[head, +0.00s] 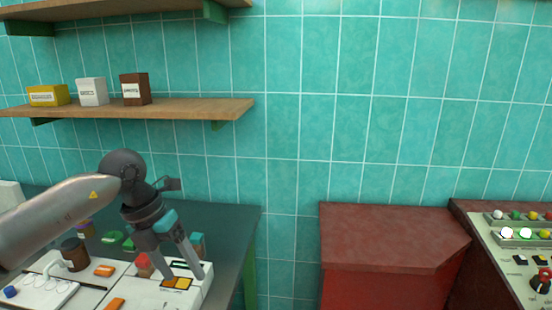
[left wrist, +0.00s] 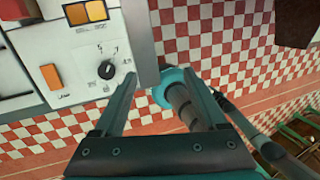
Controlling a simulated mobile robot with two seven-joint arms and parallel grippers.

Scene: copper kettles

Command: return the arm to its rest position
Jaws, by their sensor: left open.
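My left arm comes in from the left in the head view, angled down over the panel counter. My left gripper (head: 184,277) points downward there, its two fingers apart, above a white control panel (head: 145,291). My right gripper is not in view.
The panel carries orange buttons (left wrist: 50,77) and a black knob (left wrist: 106,69). A dark jar (head: 74,255) stands left of the gripper. A wooden shelf (head: 190,109) with three boxes hangs above. A red cabinet (head: 390,236) and another control panel (head: 500,258) stand at right.

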